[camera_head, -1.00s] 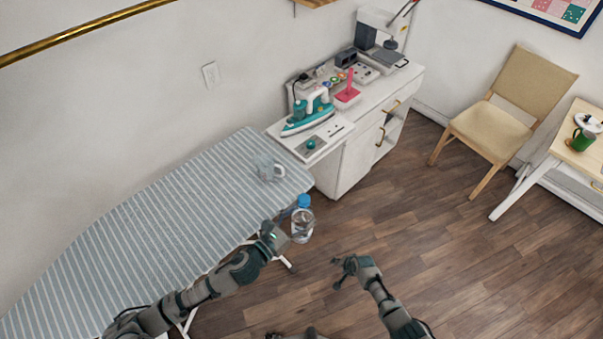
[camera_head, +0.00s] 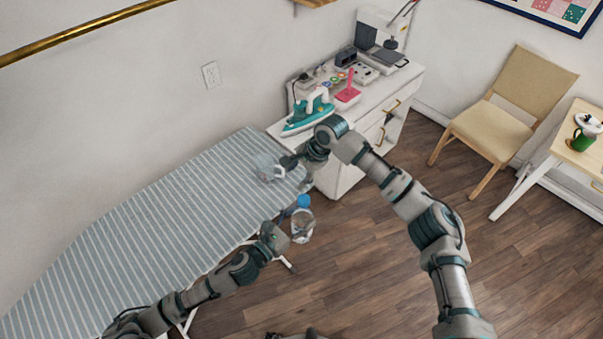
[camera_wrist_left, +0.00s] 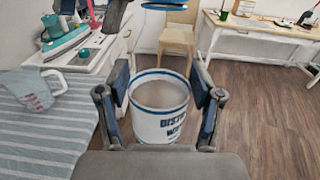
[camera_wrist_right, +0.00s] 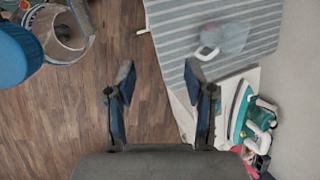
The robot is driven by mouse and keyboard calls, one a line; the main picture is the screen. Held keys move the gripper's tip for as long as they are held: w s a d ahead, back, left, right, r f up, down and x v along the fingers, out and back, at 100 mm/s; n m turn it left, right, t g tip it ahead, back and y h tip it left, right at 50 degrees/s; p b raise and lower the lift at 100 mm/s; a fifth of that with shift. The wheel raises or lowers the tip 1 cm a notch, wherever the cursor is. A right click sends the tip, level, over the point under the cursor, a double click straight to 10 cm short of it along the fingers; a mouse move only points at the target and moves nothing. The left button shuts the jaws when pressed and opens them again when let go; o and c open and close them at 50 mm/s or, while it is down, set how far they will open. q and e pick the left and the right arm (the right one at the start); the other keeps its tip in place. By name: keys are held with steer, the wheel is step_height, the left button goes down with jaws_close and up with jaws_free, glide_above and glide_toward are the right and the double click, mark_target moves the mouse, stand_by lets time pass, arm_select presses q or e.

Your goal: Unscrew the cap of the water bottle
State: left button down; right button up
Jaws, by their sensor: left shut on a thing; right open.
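The water bottle (camera_head: 303,230) is clear with a blue cap (camera_head: 303,201) on top. It is held upright beside the ironing board's near right end. My left gripper (camera_head: 288,229) is shut on the bottle's body. In the left wrist view the bottle's lettered white label (camera_wrist_left: 160,122) sits between the fingers (camera_wrist_left: 160,100). My right gripper (camera_head: 296,168) is open and empty, above the board's right end, beyond the cap. In the right wrist view the cap (camera_wrist_right: 18,55) is at the upper left, outside the open fingers (camera_wrist_right: 160,85).
A clear measuring jug (camera_head: 267,168) stands on the striped ironing board (camera_head: 160,230), close to my right gripper. A teal iron (camera_head: 306,118) sits on the white sewing cabinet (camera_head: 350,160) behind. A chair (camera_head: 495,130) stands right. The floor at lower right is clear.

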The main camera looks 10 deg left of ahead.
mark_target(300, 197)
steer(key=s+r+h, duration=0.1)
steer(key=s+r, duration=0.2)
steer(key=r, duration=0.1)
steer(key=s+d+r+m+h, duration=0.1)
steer(key=s+r, duration=0.2)
steer(key=r, duration=0.1)
steer(key=s+r+m+g+h, duration=0.1)
steer(key=s+r+h, duration=0.1)
steer(key=s+r, duration=0.1)
steer(key=shift+s+d+r, duration=0.1)
steer(key=shift+d+r, duration=0.15)
steer(key=shift+r, duration=0.15)
steer(key=shift+s+d+m, duration=0.15)
steer(key=shift+s+m, duration=0.05)
steer(key=shift+m, duration=0.1)
step_height(300, 197, down, 8)
steer(key=shift+s+r, duration=0.15)
